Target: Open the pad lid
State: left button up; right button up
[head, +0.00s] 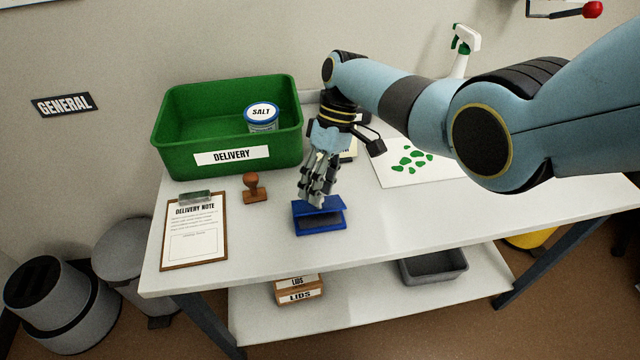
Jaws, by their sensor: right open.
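The stamp pad (319,221) is a small blue case with a dark pad face, on the white bench near its front middle. Its blue lid (334,203) shows at the back, tilted up from the base; how far it stands open is hard to tell. My right gripper (318,200) points down at the pad from behind, its fingertips at the lid's left part. It is open; whether the fingers touch the lid cannot be told. The fingers hide part of the lid. My left gripper is not in view.
A wooden stamp (255,188) stands left of the pad. A delivery note clipboard (193,232) lies farther left. A green delivery bin (180,127) holding a salt tub (262,117) stands behind. A white sheet with green shapes (402,176) lies right. Bench in front is clear.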

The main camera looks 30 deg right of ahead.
jog(key=shift+r, duration=0.1)
jog(key=v, duration=1.1)
jog(key=shift+r, duration=0.4)
jog(key=shift+d, duration=0.15)
